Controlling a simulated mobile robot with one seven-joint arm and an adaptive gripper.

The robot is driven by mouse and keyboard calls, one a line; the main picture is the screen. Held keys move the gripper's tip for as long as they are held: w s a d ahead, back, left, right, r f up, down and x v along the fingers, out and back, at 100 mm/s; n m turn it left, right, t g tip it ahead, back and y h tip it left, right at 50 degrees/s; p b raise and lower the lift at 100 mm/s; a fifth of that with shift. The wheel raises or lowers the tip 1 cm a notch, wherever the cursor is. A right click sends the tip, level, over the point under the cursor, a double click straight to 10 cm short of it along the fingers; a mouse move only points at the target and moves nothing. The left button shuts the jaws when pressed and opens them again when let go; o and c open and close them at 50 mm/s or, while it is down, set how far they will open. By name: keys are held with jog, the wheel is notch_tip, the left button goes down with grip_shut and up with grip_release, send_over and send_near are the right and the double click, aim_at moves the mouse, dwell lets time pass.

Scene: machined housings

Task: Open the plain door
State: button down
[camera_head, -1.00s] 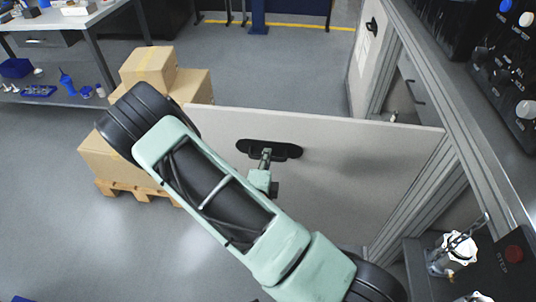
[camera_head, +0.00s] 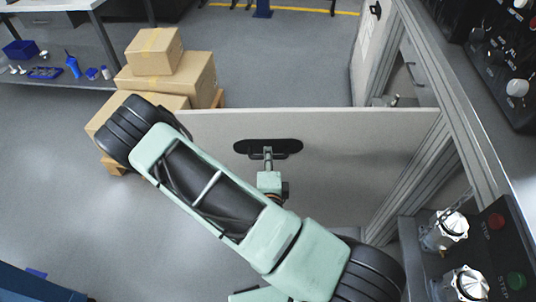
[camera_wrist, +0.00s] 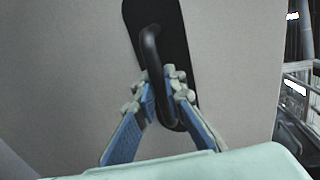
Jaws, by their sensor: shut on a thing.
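The plain door (camera_head: 330,190) is a light grey panel, standing swung open from the cabinet frame at the right in the head view. Its black handle plate (camera_head: 285,146) sits near the upper middle of the panel. In the wrist view the door (camera_wrist: 85,70) fills most of the picture, with the black bar handle (camera_wrist: 153,58) on its plate. My gripper (camera_wrist: 162,98) has its blue-padded fingers on either side of the bar, shut on it. In the head view my gripper (camera_head: 267,156) reaches the handle, partly hidden by my arm.
Stacked cardboard boxes (camera_head: 165,75) on a pallet stand behind the door's left edge. A workbench (camera_head: 60,85) with small blue items is at the upper left. The metal cabinet frame (camera_head: 455,125) and control panels are at the right. Grey floor lies open at the lower left.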

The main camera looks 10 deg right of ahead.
jog(key=c, duration=2)
grip_release()
jog(key=shift+o, duration=0.2)
jog(key=shift+d+f+m+h+b, duration=0.1)
jog(key=shift+m+h+b, duration=0.2)
jog(key=shift+b, duration=0.15)
